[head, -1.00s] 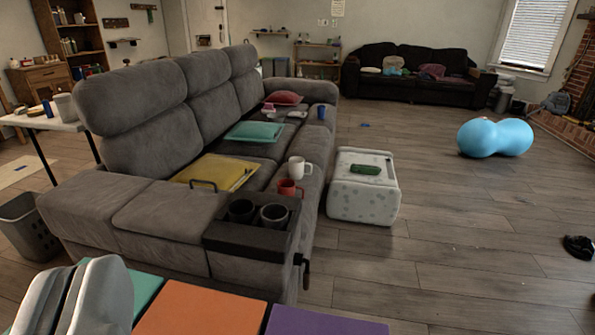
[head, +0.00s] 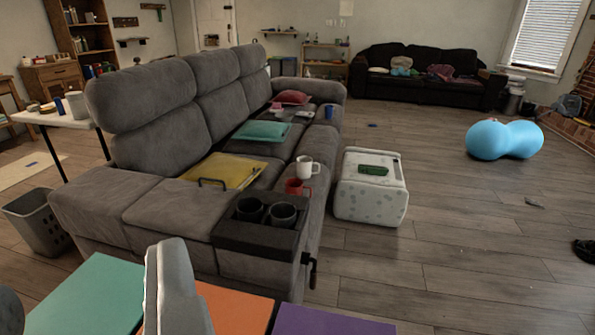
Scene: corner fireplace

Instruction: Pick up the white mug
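The white mug (head: 305,167) stands upright on the near arm side of the grey sofa (head: 150,205), with its handle toward the right. A red mug (head: 297,187) stands just in front of it and hides a little of its base. My gripper (head: 88,282) is at the bottom left of the view, with one grey finger near the left edge and the other further right.
Teal, orange and purple panels (head: 330,320) lie along the bottom. A white spotted box (head: 370,187) stands right of the sofa. Floor to the right is mostly clear.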

